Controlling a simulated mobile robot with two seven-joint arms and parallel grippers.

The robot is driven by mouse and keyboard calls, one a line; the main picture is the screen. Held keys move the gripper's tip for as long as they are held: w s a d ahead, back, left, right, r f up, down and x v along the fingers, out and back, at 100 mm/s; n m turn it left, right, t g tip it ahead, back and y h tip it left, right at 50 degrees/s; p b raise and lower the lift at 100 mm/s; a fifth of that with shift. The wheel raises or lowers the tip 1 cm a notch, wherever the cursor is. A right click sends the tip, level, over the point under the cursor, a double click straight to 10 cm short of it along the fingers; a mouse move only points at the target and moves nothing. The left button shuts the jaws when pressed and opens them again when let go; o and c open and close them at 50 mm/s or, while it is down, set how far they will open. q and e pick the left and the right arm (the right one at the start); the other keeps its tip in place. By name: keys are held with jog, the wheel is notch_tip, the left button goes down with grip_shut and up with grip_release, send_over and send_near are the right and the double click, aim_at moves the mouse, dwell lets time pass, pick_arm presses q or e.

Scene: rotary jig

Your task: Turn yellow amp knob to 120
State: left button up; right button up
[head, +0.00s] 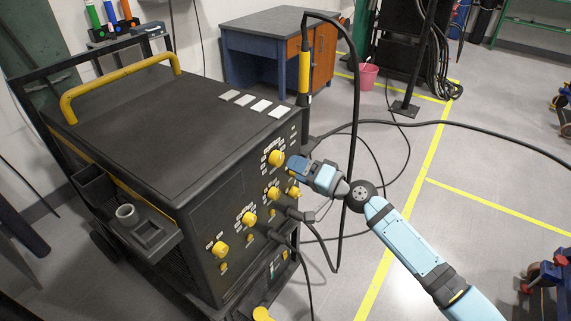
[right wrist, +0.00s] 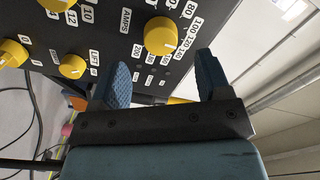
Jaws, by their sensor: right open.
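The yellow amp knob (right wrist: 160,36) is on the front panel of the black welding machine (head: 120,110), beside an AMPS label and a ring of number labels including 80, 100 and 120. I cannot tell clearly which number it points to. In the head view the knob (head: 277,157) is the uppermost one on the panel. My right gripper (head: 290,166) is at the panel beside it. In the right wrist view its two blue fingers (right wrist: 163,64) are apart, with the knob just beyond the gap between their tips and nothing held. My left gripper is out of view.
Other yellow knobs (head: 249,218) sit lower on the panel, close to my right gripper. A workbench (head: 270,50) stands behind. Floor to the right is mostly clear.

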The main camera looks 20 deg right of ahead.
pick_arm(q)
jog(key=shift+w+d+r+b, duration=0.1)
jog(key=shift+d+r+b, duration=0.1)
jog(key=shift+b, duration=0.3)
pick_arm(e)
jog(key=v, duration=0.8)
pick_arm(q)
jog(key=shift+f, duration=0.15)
pick_arm(e)
jog(key=shift+s+d, duration=0.1)
jog(key=shift+s, duration=0.05)
jog(key=s+a+f+n+g+h, duration=0.1)
jog(key=s+a+f+n+h, duration=0.35)
jog(key=s+f, duration=0.5)
jog(key=s+a+f+n+g+h, duration=0.25)
jog(key=s+a+f, duration=0.3)
jog(key=s, duration=0.75)
pick_arm(q)
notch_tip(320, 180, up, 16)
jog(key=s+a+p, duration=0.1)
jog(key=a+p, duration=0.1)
jog(key=p, duration=2.4)
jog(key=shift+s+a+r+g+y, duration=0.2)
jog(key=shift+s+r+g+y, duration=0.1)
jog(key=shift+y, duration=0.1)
pick_arm(e)
notch_tip(320, 180, up, 16)
jog(key=s+d, duration=0.1)
jog(key=d, duration=0.1)
jog(key=shift+h, duration=0.4)
